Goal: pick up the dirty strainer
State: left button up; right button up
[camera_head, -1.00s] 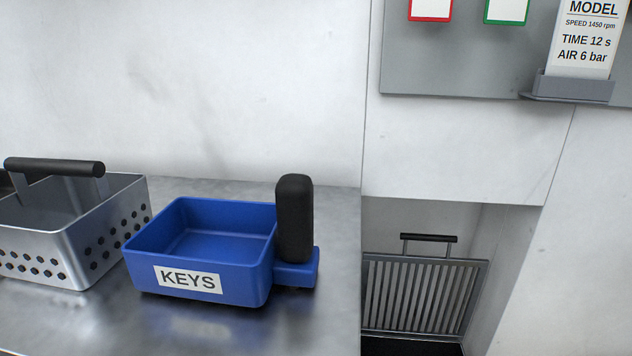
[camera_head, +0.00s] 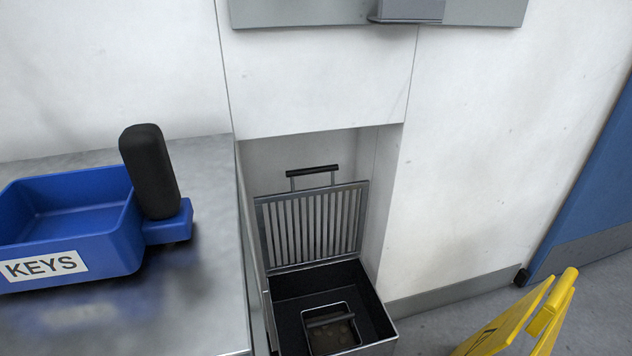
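A small metal strainer (camera_head: 309,341) with a dark bar handle across its top sits inside an open dark box (camera_head: 290,285) low in a wall recess. Brownish matter shows on the strainer's bottom. A slatted metal grate (camera_head: 312,226) with a black handle (camera_head: 312,171) stands upright at the back edge of the box. Neither of my grippers is in view.
At left, a metal counter (camera_head: 215,260) holds a blue KEYS tray (camera_head: 70,225) with a black upright handle (camera_head: 150,172). A yellow folding floor sign (camera_head: 540,315) stands at lower right. A blue door (camera_head: 595,190) is at far right. Floor between box and sign looks clear.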

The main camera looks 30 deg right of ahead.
aim_at(330, 329)
jog(key=z, duration=0.95)
jog(key=i+l+u, duration=0.1)
jog(key=l+u, duration=0.4)
jog(key=u, duration=0.15)
jog(key=l+u, duration=0.35)
jog(key=i+j, duration=0.05)
